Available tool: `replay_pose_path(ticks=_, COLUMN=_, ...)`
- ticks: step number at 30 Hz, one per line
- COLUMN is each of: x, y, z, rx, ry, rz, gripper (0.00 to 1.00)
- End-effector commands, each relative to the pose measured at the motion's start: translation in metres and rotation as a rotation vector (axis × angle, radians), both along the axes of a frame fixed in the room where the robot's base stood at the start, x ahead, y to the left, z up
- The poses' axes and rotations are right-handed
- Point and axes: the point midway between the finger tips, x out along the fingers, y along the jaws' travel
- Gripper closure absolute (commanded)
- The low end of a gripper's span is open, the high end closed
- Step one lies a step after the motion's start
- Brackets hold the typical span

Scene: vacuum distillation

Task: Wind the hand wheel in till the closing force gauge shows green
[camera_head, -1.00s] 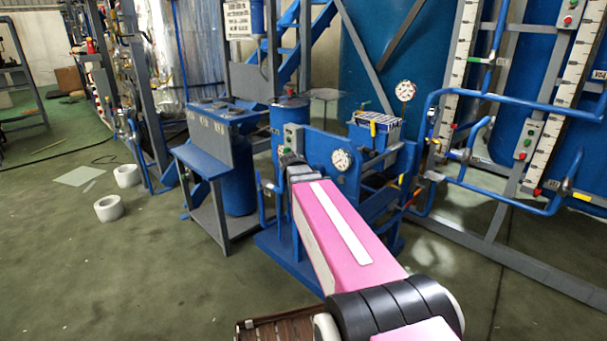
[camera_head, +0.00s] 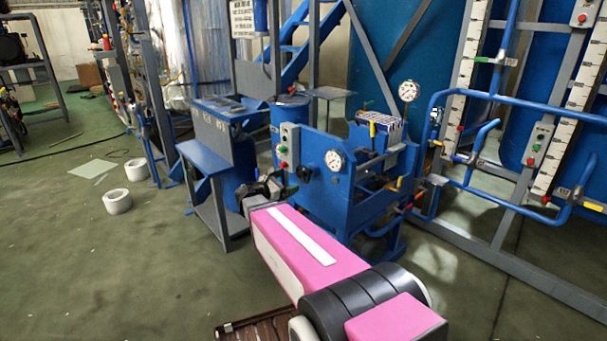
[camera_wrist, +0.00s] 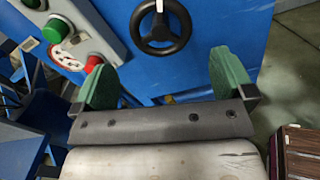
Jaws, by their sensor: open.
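The black hand wheel (camera_wrist: 160,27) is on the blue panel at the top of the wrist view, its upper rim close to the picture's edge. A pale mark is on its upper spoke. In the head view a dark knob-like shape (camera_head: 304,173), likely the wheel, shows on the blue machine. My gripper (camera_wrist: 165,78) is open and empty, its green fingers apart below the wheel and not around it. In the head view my gripper (camera_head: 268,186) is left of the machine's front. A white round gauge (camera_head: 335,160) faces out right of the wheel; its reading is too small to tell.
A control box (camera_wrist: 80,35) with green and red buttons sits left of the wheel, close to my left finger; it also shows in the head view (camera_head: 289,146). A second gauge (camera_head: 408,90) stands higher at the right. Open floor lies at left, with white rolls (camera_head: 117,201).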

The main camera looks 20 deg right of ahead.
Motion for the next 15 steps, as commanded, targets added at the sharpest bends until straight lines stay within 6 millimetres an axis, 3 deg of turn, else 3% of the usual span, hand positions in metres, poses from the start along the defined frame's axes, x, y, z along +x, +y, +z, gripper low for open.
replay_pose_path(ticks=5, x=0.007, y=-0.017, z=0.0, rx=0.0, ry=0.0, rz=-0.002, gripper=0.0)
replay_pose_path(ticks=15, x=0.026, y=-0.069, z=0.0, rx=0.001, ry=-0.002, rz=-0.002, gripper=0.0)
